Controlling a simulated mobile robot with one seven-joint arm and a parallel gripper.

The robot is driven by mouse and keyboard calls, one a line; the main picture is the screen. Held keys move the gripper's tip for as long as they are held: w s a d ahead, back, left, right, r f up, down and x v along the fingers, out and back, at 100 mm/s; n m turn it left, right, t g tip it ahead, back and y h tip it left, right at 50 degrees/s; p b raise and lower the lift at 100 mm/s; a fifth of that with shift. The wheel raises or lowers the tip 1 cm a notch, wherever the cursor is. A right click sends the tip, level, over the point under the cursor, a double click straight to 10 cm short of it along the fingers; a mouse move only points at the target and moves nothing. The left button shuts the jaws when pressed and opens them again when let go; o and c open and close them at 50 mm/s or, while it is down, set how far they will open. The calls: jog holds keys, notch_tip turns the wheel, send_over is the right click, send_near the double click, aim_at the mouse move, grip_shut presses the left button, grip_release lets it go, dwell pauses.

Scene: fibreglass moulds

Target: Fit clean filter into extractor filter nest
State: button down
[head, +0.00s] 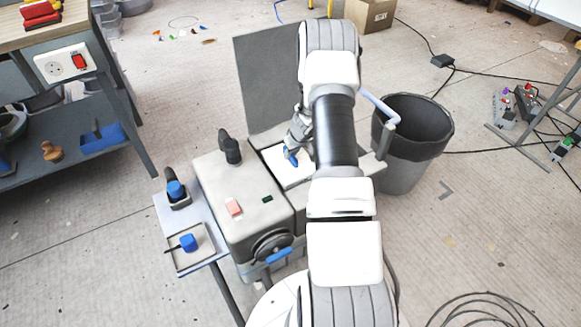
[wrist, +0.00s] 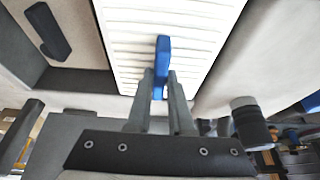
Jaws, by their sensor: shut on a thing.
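The clean filter (wrist: 125,45) is a white pleated panel with a blue tab (wrist: 163,52) standing up from it. My gripper (wrist: 161,88) is shut on the blue tab in the wrist view. In the head view the white filter (head: 281,171) shows at the opening in the top of the grey extractor (head: 240,190), partly hidden by my arm. My gripper (head: 294,148) is above it on the tab. The filter lies flat or nearly so. I cannot tell whether it is down in the nest or just above it; the nest is hidden beneath it.
A grey panel (head: 265,75) stands upright behind the extractor. A black knob (head: 230,148) rises from its top. A side shelf (head: 211,249) at the left holds a tray and blue-topped items. A dark-lined bin (head: 405,170) stands close at right. Cables lie on the floor.

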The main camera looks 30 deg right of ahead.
aim_at(291, 161)
jog(key=shift+f+b, duration=0.65)
jog(key=shift+f, duration=1.55)
jog(key=shift+f, duration=0.15)
jog(key=c, duration=0.8)
grip_release()
jog(key=shift+r, duration=0.3)
jog(key=p+v, duration=0.2)
jog(key=v, duration=0.9)
jog(key=shift+s+r+p, duration=0.2)
jog(key=shift+r+p, duration=0.1)
jog(key=shift+p, duration=0.1)
